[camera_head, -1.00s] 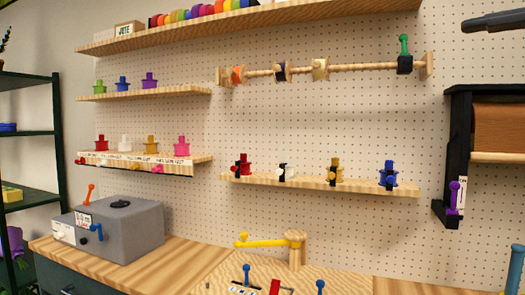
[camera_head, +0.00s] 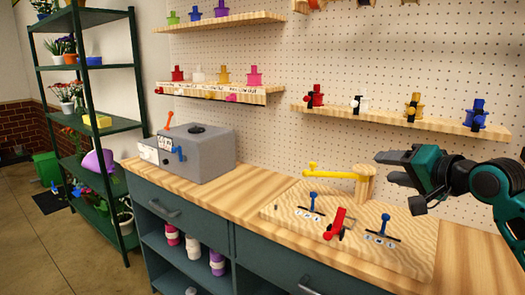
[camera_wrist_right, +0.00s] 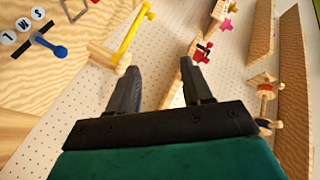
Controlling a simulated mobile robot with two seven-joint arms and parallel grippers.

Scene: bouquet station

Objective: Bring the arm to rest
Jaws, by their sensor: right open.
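My right gripper (camera_head: 388,170) is over the right part of the workbench, in front of the pegboard, with its fingers pointing left. In the right wrist view its two fingers (camera_wrist_right: 160,75) are apart with nothing between them. It is beside the wooden post with the yellow arm (camera_head: 335,173), apart from it as far as I can see. The post and yellow arm also show beyond the fingers in the right wrist view (camera_wrist_right: 130,38). My left gripper is in neither view.
The wooden board (camera_head: 285,212) on the bench (camera_head: 250,187) carries blue levers and a red lever (camera_head: 336,222). A grey box (camera_head: 195,150) with levers stands to the left. Shelves with coloured spools (camera_head: 413,107) hang on the pegboard. A green rack (camera_head: 110,185) with plants stands at the far left.

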